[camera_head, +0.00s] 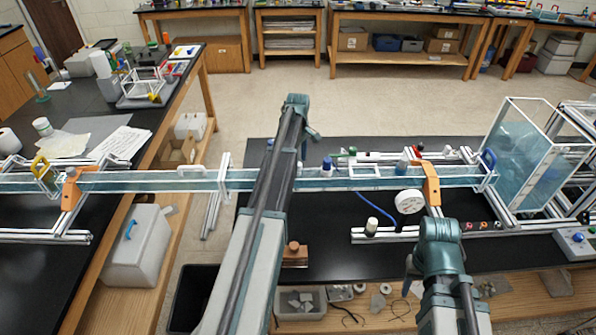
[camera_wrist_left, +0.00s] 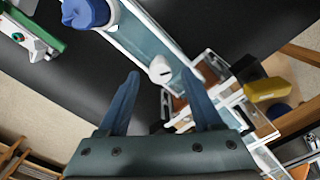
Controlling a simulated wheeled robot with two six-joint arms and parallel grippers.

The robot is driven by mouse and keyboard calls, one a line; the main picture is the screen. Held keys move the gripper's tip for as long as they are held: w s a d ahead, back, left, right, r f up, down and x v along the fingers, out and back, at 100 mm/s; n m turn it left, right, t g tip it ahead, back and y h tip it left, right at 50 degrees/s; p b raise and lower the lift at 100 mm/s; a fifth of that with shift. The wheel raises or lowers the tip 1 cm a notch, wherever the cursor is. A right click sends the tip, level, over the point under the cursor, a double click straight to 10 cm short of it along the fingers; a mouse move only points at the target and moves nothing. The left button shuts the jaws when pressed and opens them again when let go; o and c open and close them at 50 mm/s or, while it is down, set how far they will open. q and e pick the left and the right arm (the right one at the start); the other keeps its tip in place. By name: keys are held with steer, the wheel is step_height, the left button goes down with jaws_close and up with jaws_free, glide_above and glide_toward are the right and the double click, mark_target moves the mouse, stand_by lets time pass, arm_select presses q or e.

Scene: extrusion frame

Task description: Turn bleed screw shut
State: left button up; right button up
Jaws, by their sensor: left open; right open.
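In the left wrist view a small white rounded piece with a dark spot (camera_wrist_left: 160,68) shows at the edge of the clear channel, just beyond my fingertips. It may be the bleed screw; I cannot tell for sure. My left gripper (camera_wrist_left: 160,82) is open, with its two blue fingers apart and that piece in the gap ahead, seemingly not gripped. In the head view my left arm reaches over the channel (camera_head: 340,182) and its fingers are hidden. My right arm stands at the lower right in the head view; its fingers do not show.
A blue knob (camera_wrist_left: 85,12) and a green part (camera_wrist_left: 32,30) are at the upper left in the wrist view; a yellow block (camera_wrist_left: 266,89) is at right. A white round gauge (camera_head: 408,201) and orange clamp (camera_head: 431,184) stand near my right arm. A clear tank (camera_head: 535,150) is at right.

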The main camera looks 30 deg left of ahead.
arm_select(q)
step_height(320, 180, down, 2)
steer(key=shift+b, duration=0.5)
steer(key=shift+r, duration=0.1)
steer(key=shift+c, duration=0.3)
jaws_close()
